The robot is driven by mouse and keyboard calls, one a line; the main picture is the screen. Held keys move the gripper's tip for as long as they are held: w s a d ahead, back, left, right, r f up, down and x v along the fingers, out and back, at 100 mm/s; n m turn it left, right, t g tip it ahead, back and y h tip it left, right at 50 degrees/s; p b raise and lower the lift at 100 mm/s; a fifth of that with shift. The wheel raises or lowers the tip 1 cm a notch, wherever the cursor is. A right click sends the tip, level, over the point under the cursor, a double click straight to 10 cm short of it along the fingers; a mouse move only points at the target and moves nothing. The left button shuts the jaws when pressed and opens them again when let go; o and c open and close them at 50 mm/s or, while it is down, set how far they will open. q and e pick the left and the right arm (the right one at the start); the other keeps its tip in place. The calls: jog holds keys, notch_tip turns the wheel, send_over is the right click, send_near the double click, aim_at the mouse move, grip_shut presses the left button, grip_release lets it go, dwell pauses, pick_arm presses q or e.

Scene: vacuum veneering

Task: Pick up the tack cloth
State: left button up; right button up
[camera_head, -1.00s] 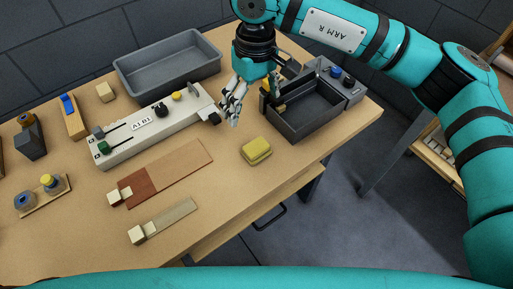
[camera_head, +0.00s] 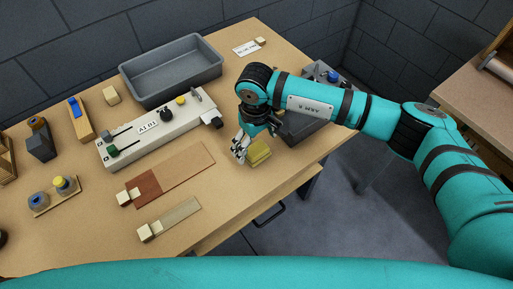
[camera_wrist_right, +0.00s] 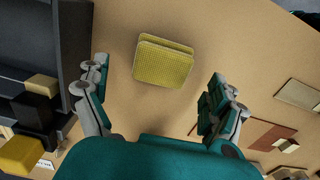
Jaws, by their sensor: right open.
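The tack cloth (camera_head: 259,154) is a yellow folded pad lying on the table near its front right edge. In the right wrist view the tack cloth (camera_wrist_right: 162,61) lies ahead of the fingertips, with a woven top and a second layer showing behind. My right gripper (camera_head: 241,149) is beside the cloth, at its left in the head view, partly overlapping it. In the right wrist view the right gripper (camera_wrist_right: 158,85) has its fingers wide apart with nothing between them. The cloth lies slightly beyond the gap. My left gripper is not in view.
A dark grey box (camera_head: 302,128) stands right behind the cloth, partly hidden by my right arm. A white control unit (camera_head: 135,142), a grey tray (camera_head: 205,68) and veneer strips (camera_head: 187,168) lie to the left. Bare table surrounds the cloth's front.

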jog(key=shift+a+f, duration=0.1)
jog(key=shift+f, duration=1.3)
jog(key=c, duration=1.2)
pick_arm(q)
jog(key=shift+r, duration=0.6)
pick_arm(e)
jog(key=shift+r, duration=0.1)
